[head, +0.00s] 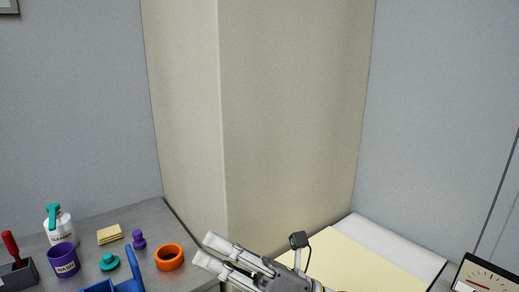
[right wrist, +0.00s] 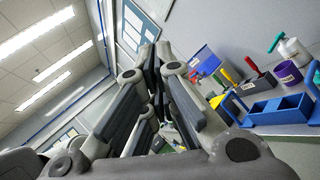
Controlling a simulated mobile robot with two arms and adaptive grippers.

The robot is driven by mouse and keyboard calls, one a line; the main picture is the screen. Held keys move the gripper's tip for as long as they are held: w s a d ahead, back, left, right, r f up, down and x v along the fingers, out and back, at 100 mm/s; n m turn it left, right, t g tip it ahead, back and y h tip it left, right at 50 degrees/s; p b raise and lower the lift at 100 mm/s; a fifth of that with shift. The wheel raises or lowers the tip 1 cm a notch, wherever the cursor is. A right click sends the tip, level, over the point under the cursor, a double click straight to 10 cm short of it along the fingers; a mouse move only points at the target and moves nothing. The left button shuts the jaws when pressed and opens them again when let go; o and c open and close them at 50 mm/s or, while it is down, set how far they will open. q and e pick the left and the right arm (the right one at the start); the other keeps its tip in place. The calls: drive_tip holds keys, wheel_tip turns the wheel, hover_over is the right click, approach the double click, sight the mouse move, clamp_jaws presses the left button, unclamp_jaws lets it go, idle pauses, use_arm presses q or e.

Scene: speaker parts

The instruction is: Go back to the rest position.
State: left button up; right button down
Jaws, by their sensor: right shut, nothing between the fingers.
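My right gripper (head: 207,250) shows at the bottom middle of the head view, its light grey fingers pointing left in front of the beige column. In the right wrist view my right gripper (right wrist: 153,62) has its fingers meeting at the tips, with nothing held between them. The lowest part of the wrist and the arm behind it are cut off by the head view's lower edge. My left gripper is not in view.
A grey table at left holds an orange ring (head: 169,257), a blue carrier (head: 129,281), a purple cup (head: 63,260), a white bottle (head: 60,228) and yellow pads (head: 110,234). A beige column (head: 290,110) stands behind. A meter (head: 485,276) is at lower right.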

drive_tip(key=w+d+f+m+t+h, duration=0.3)
drive_tip(key=w+d+m+t+h, duration=0.35)
drive_tip(key=m, duration=0.65)
drive_tip(key=w+d+f+m+t+h, duration=0.35)
drive_tip(key=d+m+t+h, duration=0.3)
drive_tip(key=m+t, duration=0.45)
drive_tip(key=s+d+f+m+g+h, duration=0.2)
drive_tip(key=d+f+m+g+h, duration=0.15)
drive_tip(key=f+m, duration=0.35)
drive_tip(key=s+d+f+m+g+h, duration=0.1)
drive_tip(key=d+f+m+g+h, duration=0.3)
drive_tip(key=f, duration=0.4)
drive_tip(key=s+d+f+m+g+h, duration=0.1)
drive_tip(key=s+d+f+m+g, duration=0.2)
drive_tip(key=s+f, duration=0.4)
drive_tip(key=s+d+f+m+g, duration=0.15)
drive_tip(key=s+f+g, duration=0.3)
drive_tip(key=s, duration=0.45)
drive_tip(key=s+d+f+m+g+h, duration=0.1)
drive_tip(key=s+d+f+m+g, duration=0.15)
drive_tip(key=s+f, duration=0.5)
wheel_tip(320, 180, down, 26)
drive_tip(key=s+g, duration=0.2)
drive_tip(key=s+d+f+g, duration=0.1)
drive_tip(key=s+d+f, duration=0.1)
drive_tip(key=s+f, duration=1.3)
drive_tip(key=shift+s+d+f, duration=0.2)
drive_tip(key=shift+s+d, duration=0.05)
drive_tip(key=shift+s, duration=0.35)
